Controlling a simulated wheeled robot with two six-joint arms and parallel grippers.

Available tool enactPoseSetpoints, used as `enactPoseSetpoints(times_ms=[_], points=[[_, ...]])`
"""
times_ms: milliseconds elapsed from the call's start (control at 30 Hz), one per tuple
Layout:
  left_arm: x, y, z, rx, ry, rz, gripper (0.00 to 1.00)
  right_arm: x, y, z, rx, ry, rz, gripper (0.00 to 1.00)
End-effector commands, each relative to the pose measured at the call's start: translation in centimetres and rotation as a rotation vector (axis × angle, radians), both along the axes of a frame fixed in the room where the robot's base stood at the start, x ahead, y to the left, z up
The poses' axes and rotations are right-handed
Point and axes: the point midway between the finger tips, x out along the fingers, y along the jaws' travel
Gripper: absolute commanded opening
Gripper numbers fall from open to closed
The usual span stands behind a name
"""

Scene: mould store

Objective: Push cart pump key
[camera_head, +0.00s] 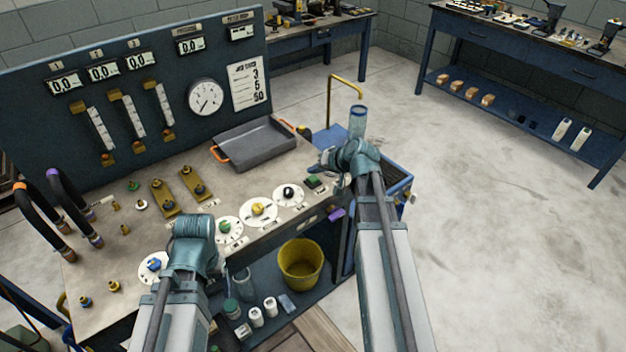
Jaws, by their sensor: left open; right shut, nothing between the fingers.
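A blue cart (397,177) stands at the right end of the bench, with a bent brass pipe (331,100) and a clear cylinder (357,121) on it. A small dark box with a green key (314,182) sits at the bench's right front edge. I cannot tell whether this is the pump key. My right gripper (324,161) is shut and empty, above the bench's right end, just above and right of the green key. My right wrist hides part of the cart. My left gripper (193,228) is over the bench front, its fingers mostly hidden; it is open.
Round dials (258,208) line the bench front. A grey tray (252,143) with orange handles lies behind them. Black hoses (68,205) rise at left. A yellow bucket (301,262) stands on the lower shelf. The floor (470,220) at right is clear.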

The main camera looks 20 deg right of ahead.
Motion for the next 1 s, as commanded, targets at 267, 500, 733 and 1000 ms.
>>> enactPoseSetpoints(times_ms=[267, 500, 733, 1000], points=[[0.00, 0.00, 0.00, 0.000, 0.000, 0.000, 0.73, 0.00, 0.00, 0.00, 0.000, 0.000, 0.000, 0.00], [0.00, 0.00, -0.29, 0.000, 0.000, 0.000, 0.73, 0.00, 0.00, -0.29, 0.000, 0.000, 0.000, 0.00], [0.00, 0.00, -0.98, 0.000, 0.000, 0.000, 0.73, 0.00, 0.00, -0.98, 0.000, 0.000, 0.000, 0.00], [0.00, 0.00, -0.89, 0.000, 0.000, 0.000, 0.73, -0.01, 0.00, -0.88, 0.000, 0.000, 0.000, 0.00]])
